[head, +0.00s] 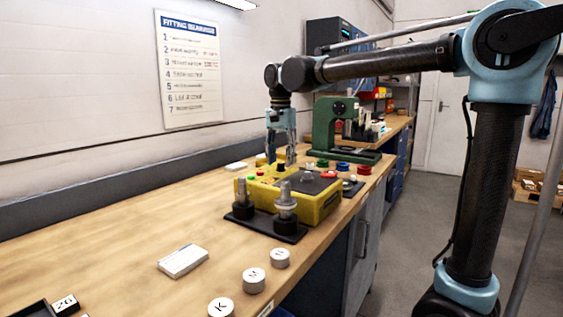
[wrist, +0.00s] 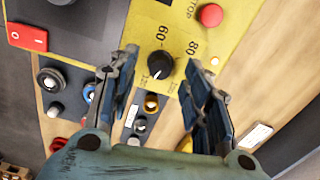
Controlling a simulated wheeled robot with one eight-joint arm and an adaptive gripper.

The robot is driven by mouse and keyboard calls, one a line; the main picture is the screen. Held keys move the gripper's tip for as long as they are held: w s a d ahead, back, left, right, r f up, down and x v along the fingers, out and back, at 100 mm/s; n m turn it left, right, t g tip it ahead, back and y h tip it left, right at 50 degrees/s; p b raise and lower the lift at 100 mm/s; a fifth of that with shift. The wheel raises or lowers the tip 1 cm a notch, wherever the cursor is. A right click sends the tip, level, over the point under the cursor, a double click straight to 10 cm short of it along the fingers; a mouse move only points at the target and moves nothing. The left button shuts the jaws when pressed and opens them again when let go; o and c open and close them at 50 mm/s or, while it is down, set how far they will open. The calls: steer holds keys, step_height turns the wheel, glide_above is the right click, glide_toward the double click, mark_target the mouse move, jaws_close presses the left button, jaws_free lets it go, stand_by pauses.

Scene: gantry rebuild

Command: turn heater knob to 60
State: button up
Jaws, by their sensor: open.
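The heater is a yellow box (head: 322,203) on the workbench, with a dark top plate. In the wrist view its yellow panel (wrist: 205,50) carries a round black knob (wrist: 160,66) with printed marks around it, of which 60 and 80 are readable. The knob's pointer is too small to read surely. My gripper (wrist: 158,68) is open, its fingers on either side of the knob in the picture; contact cannot be told. In the head view my gripper (head: 282,155) points down over the far end of the yellow box.
The wrist view shows a red button (wrist: 210,15) marked STOP and a red rocker switch (wrist: 27,37). Metal posts (head: 285,200) stand on a black plate before the box. A green press (head: 325,125) stands behind. White round pieces (head: 253,280) lie nearer; the bench's left is mostly clear.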

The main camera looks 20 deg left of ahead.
steer(key=shift+f, duration=0.65)
jaws_close()
